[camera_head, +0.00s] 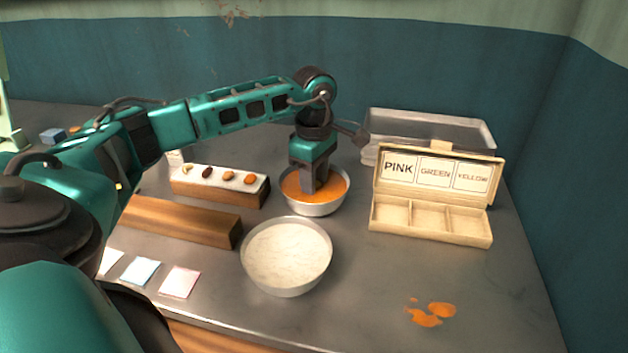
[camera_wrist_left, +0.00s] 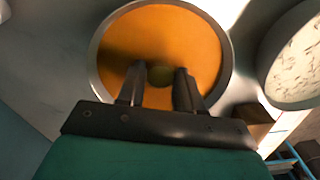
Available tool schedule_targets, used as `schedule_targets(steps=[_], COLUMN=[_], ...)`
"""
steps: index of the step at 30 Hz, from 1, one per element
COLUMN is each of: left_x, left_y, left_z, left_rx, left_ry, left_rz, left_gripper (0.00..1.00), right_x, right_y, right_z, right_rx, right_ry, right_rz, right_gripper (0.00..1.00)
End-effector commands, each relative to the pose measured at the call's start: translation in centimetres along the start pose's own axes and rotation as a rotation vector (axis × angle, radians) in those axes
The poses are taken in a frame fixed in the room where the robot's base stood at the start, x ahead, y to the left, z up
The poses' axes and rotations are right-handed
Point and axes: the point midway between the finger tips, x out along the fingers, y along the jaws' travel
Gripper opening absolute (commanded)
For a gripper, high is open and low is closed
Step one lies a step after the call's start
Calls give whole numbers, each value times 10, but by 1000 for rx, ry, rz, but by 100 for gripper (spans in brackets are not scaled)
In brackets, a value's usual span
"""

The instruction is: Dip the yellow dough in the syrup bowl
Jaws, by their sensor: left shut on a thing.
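The syrup bowl (camera_head: 337,207) is a metal bowl of orange syrup in the middle of the table. In the left wrist view my left gripper (camera_wrist_left: 159,80) is shut on the yellow dough (camera_wrist_left: 160,75), a small dark yellow-olive lump between the fingertips. The head view hides the dough behind the fingers. I cannot tell how deep it sits in the syrup. My right gripper is not in view.
A larger bowl of whitish contents (camera_head: 287,255) stands in front of the syrup bowl. A sectioned box (camera_head: 432,236) labelled pink, green and yellow stands to the right, a clear container (camera_head: 430,125) behind it. A wooden block with nuts (camera_head: 220,195) is left. Orange spills (camera_head: 430,315) mark the front right.

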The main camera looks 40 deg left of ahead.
Motion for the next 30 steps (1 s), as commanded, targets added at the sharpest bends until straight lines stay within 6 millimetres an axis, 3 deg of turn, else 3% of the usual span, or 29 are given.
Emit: schedule_targets(steps=[30], left_x=[-64], left_y=[0], left_z=[0], left_rx=[-1], left_ry=[0], left_rz=[1], left_gripper=[6], right_x=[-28], right_y=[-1], right_z=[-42], right_rx=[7], right_ry=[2], right_rz=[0], right_gripper=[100])
